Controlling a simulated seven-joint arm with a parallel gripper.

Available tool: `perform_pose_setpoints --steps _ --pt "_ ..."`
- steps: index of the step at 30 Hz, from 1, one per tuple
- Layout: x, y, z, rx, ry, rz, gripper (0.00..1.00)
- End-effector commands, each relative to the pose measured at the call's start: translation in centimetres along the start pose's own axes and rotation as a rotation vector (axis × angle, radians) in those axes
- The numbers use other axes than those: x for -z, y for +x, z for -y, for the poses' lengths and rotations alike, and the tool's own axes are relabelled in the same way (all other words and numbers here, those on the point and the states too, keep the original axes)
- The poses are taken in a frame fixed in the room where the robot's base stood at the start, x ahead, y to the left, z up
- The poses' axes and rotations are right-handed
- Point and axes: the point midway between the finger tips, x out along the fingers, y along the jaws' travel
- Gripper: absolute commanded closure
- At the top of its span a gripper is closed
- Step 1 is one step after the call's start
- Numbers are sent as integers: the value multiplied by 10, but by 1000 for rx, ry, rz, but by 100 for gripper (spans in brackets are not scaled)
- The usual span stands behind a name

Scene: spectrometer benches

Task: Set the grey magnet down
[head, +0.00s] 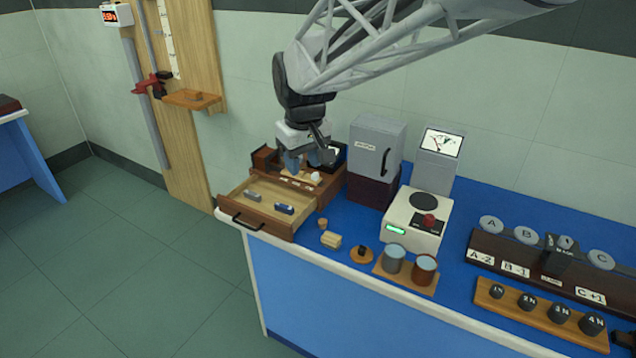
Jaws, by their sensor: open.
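A small grey block (253,196), which looks like the grey magnet, lies in the open wooden drawer (262,221), toward its left side. A dark blue block with a light patch (284,209) lies to its right in the same drawer, apart from it. My gripper (307,164) is open, pointing down above the wooden box (290,181) behind the drawer. I see nothing held between its fingers. A small white round thing (316,176) shows just below the fingers. The gripper hides part of the box top.
A grey cabinet (375,145) with a dark handle stands right of the box. A white instrument (413,221), two cups on a wooden tray (402,279) and small pieces (331,240) stand on the blue bench. Weights (546,312) are at right.

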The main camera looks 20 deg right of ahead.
Motion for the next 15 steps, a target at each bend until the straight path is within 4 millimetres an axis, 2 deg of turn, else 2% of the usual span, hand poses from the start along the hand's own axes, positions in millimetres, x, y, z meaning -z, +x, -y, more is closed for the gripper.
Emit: perform_pose_setpoints --steps 1,6,15 --pt "-16 -4 1 -3 20 -7 56" --pt "-64 -13 5 -10 90 -26 56" --pt "-149 -16 16 -22 215 -60 56"
